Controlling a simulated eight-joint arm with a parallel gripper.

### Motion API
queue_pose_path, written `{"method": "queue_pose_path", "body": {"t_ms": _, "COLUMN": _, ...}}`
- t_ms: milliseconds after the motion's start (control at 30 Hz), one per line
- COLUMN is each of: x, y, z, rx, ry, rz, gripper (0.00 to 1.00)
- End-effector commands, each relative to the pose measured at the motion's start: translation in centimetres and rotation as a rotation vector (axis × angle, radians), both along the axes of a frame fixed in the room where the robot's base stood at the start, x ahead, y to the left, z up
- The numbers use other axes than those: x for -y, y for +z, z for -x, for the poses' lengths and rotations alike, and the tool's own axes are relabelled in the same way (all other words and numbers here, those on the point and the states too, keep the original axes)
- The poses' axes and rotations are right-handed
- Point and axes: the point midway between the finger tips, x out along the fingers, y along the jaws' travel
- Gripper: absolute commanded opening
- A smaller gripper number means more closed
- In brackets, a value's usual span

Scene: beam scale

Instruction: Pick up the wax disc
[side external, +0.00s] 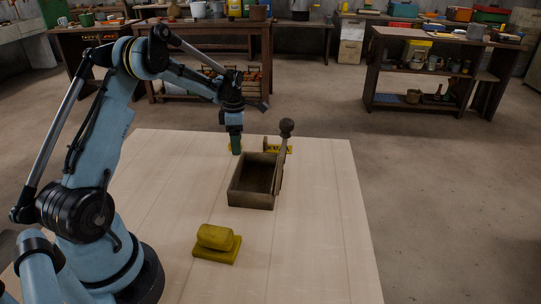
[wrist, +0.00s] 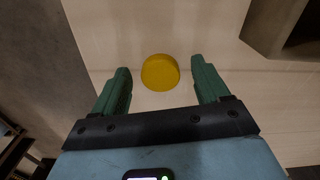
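The wax disc (wrist: 160,72) is a round yellow piece on the pale tabletop. In the wrist view it lies between and slightly ahead of the fingertips, with a gap on both sides. My gripper (wrist: 160,66) has two green fingers spread wide apart, with nothing held. In the side view my gripper (side external: 236,152) points down near the table's far edge, to the left of the open wooden box. How high the fingertips are above the table is hard to tell.
An open wooden box (side external: 251,201) stands close to the right of my gripper, with an upright, knob-topped post (side external: 286,133) at its side. A yellow block on a flat base (side external: 216,243) sits nearer the front. The table's right side is clear.

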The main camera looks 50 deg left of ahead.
Motion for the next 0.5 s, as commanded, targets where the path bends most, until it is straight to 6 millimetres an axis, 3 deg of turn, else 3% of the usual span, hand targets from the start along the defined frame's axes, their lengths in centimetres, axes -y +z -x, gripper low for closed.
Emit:
{"method": "queue_pose_path", "body": {"t_ms": 33, "x": 0.0, "y": 0.02, "z": 0.0, "rx": 0.0, "ry": 0.0, "rz": 0.0, "gripper": 0.67}}
{"method": "queue_pose_path", "body": {"t_ms": 367, "x": 0.01, "y": 0.04, "z": -0.01, "rx": 0.0, "ry": 0.0, "rz": 0.0, "gripper": 0.17}}
{"method": "queue_pose_path", "body": {"t_ms": 500, "x": 0.01, "y": 0.05, "z": -0.01, "rx": 0.0, "ry": 0.0, "rz": 0.0, "gripper": 0.16}}
